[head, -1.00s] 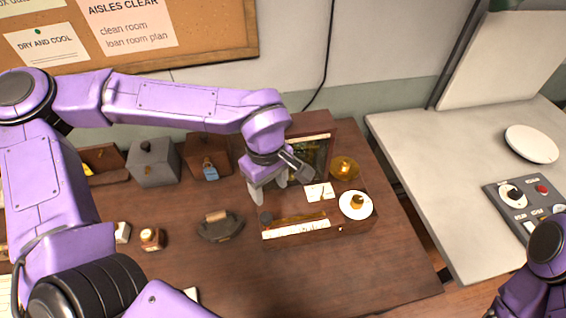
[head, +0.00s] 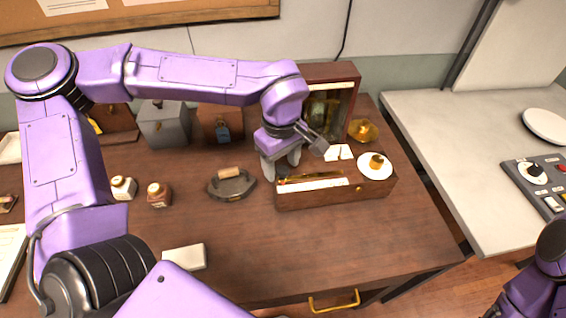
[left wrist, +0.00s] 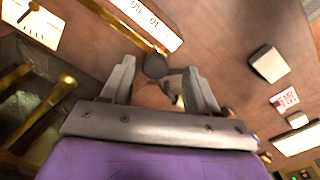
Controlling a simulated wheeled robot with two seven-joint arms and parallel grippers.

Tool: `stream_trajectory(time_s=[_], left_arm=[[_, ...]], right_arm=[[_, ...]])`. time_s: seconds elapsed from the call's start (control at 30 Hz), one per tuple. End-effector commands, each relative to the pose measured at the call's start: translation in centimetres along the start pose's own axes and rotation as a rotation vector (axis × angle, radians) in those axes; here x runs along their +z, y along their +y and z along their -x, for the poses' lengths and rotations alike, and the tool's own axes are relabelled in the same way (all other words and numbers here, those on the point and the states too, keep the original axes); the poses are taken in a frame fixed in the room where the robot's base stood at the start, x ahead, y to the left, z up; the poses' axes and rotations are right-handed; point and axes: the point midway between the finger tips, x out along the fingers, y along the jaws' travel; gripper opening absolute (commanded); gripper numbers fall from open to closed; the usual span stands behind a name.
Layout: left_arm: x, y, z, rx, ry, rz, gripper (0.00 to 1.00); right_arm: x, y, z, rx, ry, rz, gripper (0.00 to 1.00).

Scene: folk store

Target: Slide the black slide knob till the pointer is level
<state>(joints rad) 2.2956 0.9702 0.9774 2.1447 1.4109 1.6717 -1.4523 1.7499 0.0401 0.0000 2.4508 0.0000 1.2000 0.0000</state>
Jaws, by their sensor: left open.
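The black slide knob (left wrist: 155,66) is a round dark knob on a brass rail (left wrist: 105,33) in the left wrist view. It sits at the left end of the rail in the head view, mostly hidden by my fingers. My left gripper (head: 281,170) is open, its fingers pointing down there. In the left wrist view the knob lies between the fingertips; I cannot tell whether they touch it. A white card (head: 338,152) behind the rail bears a small pointer, also on the card in the left wrist view (left wrist: 40,30); its tilt is unclear. My right gripper is out of view.
A dark iron-like object (head: 232,185) stands left of my gripper. The table front is mostly clear.

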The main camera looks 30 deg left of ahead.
Motion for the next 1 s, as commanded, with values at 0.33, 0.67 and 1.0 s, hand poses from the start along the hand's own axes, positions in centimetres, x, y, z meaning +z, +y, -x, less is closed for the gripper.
stream_trajectory(time_s=[0.33, 0.67, 1.0], left_arm=[[0.1, 0.1, -1.7, -0.001, 0.000, -0.001, 0.60], [0.2, -0.2, -2.0, -0.001, -0.001, 0.000, 0.60], [0.2, -0.1, -2.0, -0.001, 0.000, -0.001, 0.19]], right_arm=[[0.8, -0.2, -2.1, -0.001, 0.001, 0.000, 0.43], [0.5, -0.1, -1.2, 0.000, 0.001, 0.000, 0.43], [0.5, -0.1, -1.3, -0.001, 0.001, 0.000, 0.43]])
